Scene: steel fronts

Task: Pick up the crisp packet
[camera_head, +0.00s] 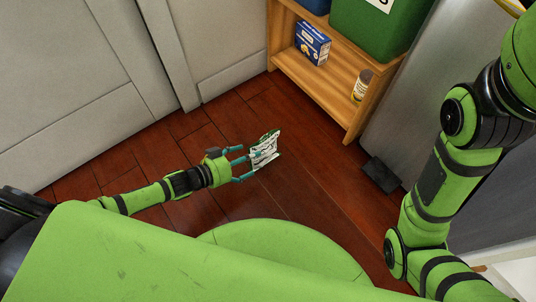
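The crisp packet (264,149) is a small white packet with dark print and green edges. It shows against the dark red wooden floor in the middle of the head view. My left gripper (247,163) reaches in from the left, with its teal fingers spread apart at the packet's left edge. The fingertips overlap the packet, and I cannot tell whether they touch it. I also cannot tell whether the packet lies on the floor or is off it. My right arm (433,190) is on the right, and its gripper is out of view.
A wooden shelf unit (310,82) stands at the upper right, holding a blue box (312,42), a small bottle (362,86) and a green bin (375,30). A steel bin with a dark pedal (381,174) is right of it. Grey cabinet fronts (75,75) are upper left.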

